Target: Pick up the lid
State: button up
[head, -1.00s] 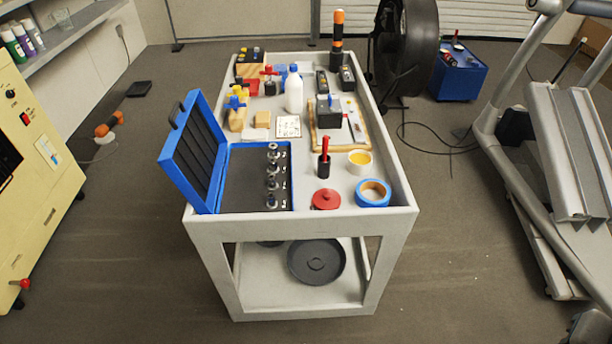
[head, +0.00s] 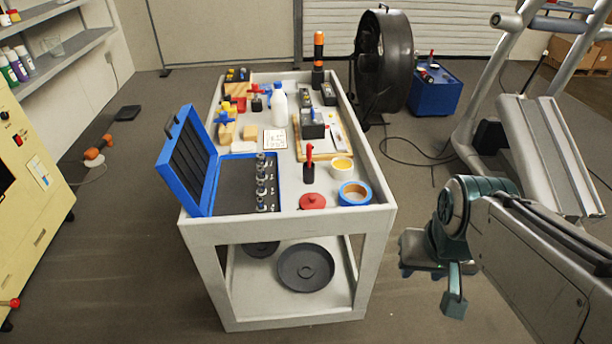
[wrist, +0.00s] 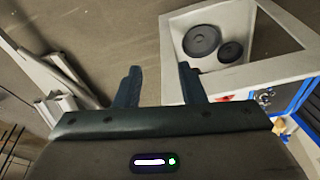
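A round red lid with a small knob (head: 312,201) lies on the top of the white cart, near its front edge. It sits left of a blue tape roll (head: 355,193) and right of the open blue case (head: 190,165). A small red patch at the cart's edge in the wrist view (wrist: 228,98) may be the lid, but it is too small to be sure. My gripper (wrist: 160,78) is open and empty, its two fingers apart. In the head view it is right of the cart, below the top's level and well apart from the lid.
The cart's top has a raised rim (head: 290,222). A black-and-red upright tool (head: 309,168) and a white cup with yellow contents (head: 341,168) stand behind the lid. Dark weight plates (head: 305,268) lie on the lower shelf. A treadmill (head: 545,140) stands at the right.

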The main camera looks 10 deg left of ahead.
aim_at(309, 201)
jog(key=i, duration=0.95)
